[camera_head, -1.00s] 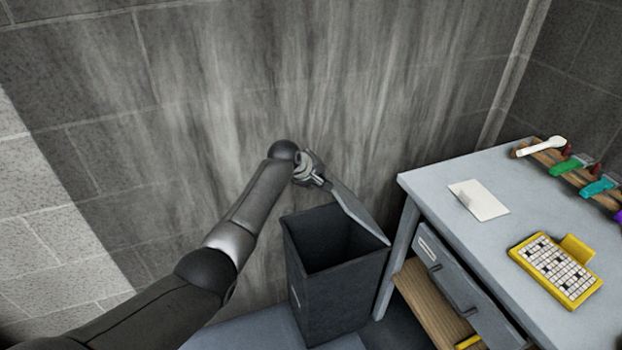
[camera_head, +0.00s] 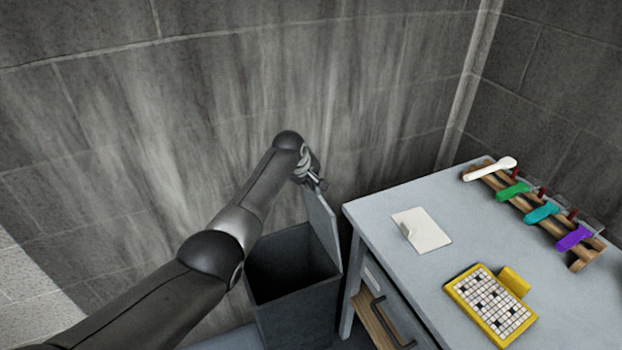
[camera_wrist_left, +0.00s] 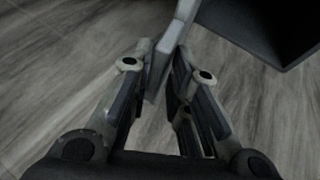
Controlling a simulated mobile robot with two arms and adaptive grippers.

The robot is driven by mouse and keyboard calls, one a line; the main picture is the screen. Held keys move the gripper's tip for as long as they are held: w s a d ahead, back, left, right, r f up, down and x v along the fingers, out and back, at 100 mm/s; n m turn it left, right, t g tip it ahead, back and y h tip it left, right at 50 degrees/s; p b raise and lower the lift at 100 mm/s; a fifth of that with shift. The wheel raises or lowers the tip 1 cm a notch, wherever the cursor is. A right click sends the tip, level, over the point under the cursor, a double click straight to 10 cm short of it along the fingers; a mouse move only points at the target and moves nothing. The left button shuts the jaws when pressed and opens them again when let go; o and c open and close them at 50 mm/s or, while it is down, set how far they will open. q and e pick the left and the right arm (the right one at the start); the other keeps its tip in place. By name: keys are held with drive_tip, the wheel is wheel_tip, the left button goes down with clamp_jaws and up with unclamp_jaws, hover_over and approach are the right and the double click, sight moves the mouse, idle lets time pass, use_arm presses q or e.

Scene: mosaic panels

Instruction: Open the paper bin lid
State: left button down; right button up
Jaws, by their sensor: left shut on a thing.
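The dark paper bin (camera_head: 298,310) stands on the floor left of the desk, its top open and its inside dark. Its grey lid (camera_head: 322,228) stands raised, nearly upright, at the bin's right side. My left gripper (camera_head: 316,182) is shut on the upper edge of the lid. In the left wrist view the lid (camera_wrist_left: 172,38) runs between the two fingers (camera_wrist_left: 160,75), and the dark bin opening (camera_wrist_left: 265,25) shows at the top right. My right gripper is not in view.
The grey desk (camera_head: 375,210) stands close to the right of the bin. On it are a white paper (camera_head: 422,230), a yellow-framed grid panel (camera_head: 490,305) and a wooden rack with coloured-handled tools (camera_head: 541,214). A stained wall (camera_head: 200,130) is behind the bin.

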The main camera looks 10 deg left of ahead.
use_arm(q)
drive_tip(key=shift+d, duration=0.1)
drive_tip(key=c, duration=1.5)
unclamp_jaws()
drive_tip(key=shift+f, duration=0.1)
drive_tip(key=v, duration=1.2)
drive_tip(key=shift+f, duration=0.1)
